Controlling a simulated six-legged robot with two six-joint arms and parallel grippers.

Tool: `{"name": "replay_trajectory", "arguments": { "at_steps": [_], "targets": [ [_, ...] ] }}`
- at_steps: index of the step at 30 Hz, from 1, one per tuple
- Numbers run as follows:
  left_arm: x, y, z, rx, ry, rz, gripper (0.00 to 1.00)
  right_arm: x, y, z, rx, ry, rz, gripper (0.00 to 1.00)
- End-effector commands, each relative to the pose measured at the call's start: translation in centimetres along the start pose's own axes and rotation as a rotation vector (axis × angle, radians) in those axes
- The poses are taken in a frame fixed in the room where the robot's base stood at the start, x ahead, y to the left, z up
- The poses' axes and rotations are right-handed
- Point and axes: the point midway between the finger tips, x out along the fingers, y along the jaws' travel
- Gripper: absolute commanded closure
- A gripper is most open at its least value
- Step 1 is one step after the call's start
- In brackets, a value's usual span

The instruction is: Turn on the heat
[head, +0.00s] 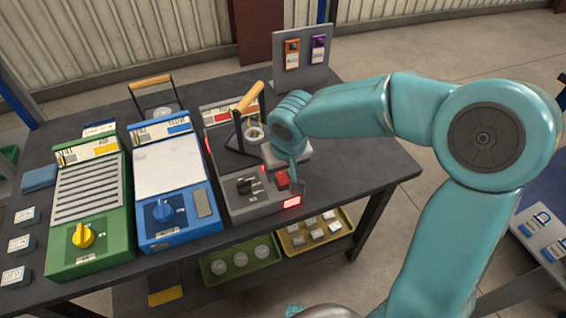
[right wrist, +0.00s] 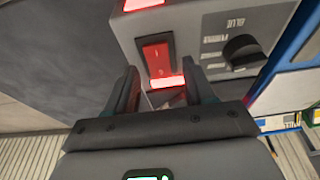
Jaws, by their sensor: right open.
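A grey unit (head: 262,203) stands at the right of three units on the dark table. Its top has a black knob (head: 244,186) and a red rocker switch (head: 282,179). My right gripper (head: 294,184) is at the switch, open and empty. In the right wrist view its two fingers (right wrist: 168,88) are spread, with the red switch (right wrist: 156,56) just ahead of their tips. A red strip (right wrist: 167,82) glows beside the switch, and the black knob (right wrist: 241,53) lies to the right. Whether a finger touches the switch cannot be told. My left gripper is not in view.
A blue unit (head: 182,214) and a green unit (head: 90,239) stand to the left. A wooden-handled lever (head: 248,100) rises from the grey unit, close to my right wrist. A red display (head: 292,202) glows on its front. The table (head: 372,168) is clear at the right.

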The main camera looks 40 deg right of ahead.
Motion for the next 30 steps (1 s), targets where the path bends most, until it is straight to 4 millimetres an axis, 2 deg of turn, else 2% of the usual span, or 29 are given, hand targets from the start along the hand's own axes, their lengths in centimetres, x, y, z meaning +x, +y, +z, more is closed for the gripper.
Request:
{"name": "replay_trajectory", "arguments": {
  "at_steps": [5, 12, 18, 24, 30],
  "targets": [
    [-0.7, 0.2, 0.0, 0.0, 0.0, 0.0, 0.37, -2.5, 0.0, -0.1, 0.0, 0.005, 0.0, 0.47],
    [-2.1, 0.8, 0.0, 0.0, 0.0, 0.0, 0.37, -9.0, 0.0, -0.2, 0.0, 0.008, -0.003, 0.47],
    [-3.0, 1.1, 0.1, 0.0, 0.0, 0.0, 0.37, -13.5, 0.0, -0.1, -0.001, 0.006, -0.002, 0.47],
    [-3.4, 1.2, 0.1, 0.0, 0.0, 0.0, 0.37, -15.9, 0.0, -0.1, 0.0, 0.004, -0.002, 0.47],
    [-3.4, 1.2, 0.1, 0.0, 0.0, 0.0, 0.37, -16.3, 0.0, 0.0, 0.0, 0.002, -0.001, 0.47]
  ]
}}
